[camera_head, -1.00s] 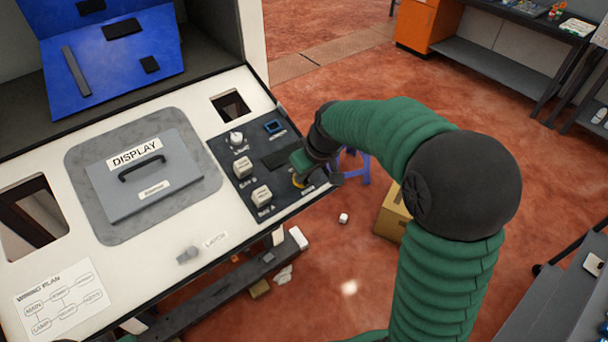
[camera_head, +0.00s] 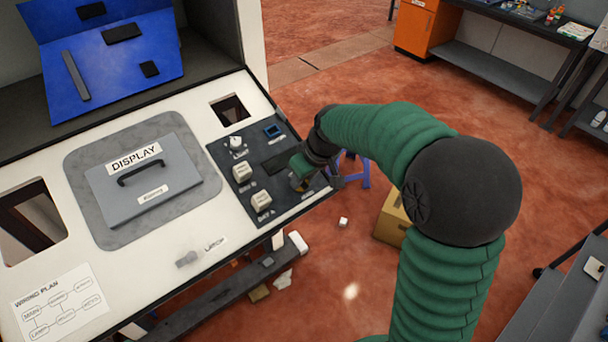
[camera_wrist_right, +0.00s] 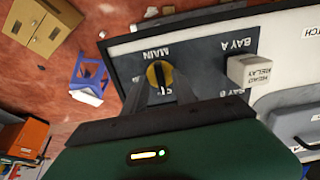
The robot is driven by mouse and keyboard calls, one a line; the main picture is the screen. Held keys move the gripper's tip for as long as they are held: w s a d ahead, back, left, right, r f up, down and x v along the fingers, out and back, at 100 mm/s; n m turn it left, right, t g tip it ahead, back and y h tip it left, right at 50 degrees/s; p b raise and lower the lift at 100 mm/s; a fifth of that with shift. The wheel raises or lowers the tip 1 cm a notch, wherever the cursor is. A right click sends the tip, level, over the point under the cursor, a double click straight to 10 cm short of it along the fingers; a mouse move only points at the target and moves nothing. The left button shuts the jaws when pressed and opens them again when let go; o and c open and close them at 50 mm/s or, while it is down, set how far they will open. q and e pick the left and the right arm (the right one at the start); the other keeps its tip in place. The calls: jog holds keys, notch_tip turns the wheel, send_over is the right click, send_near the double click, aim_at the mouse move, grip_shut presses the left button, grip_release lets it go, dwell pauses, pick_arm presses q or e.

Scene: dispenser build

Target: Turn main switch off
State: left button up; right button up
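The main switch is a black lever knob on a yellow disc (camera_wrist_right: 154,76), beside the label MAIN on the dark control panel (camera_wrist_right: 199,60). In the head view the panel (camera_head: 228,157) is on the right part of the white board, and my gripper mostly covers the switch. My right gripper (camera_wrist_right: 160,90) is right at the switch, with its two grey fingers apart on either side of the knob. I cannot tell whether they touch it. In the head view the right gripper (camera_head: 316,178) is over the panel's lower right corner. My left gripper is not in view.
White relay blocks (camera_head: 242,171) stand on the panel left of my gripper, with a white knob (camera_head: 236,142) above them. A grey DISPLAY cover with a handle (camera_head: 150,180) lies further left.

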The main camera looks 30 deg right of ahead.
jog(key=b+v, duration=0.1)
jog(key=v, duration=1.5)
jog(key=shift+r+b, duration=0.35)
jog(key=shift+s, duration=0.1)
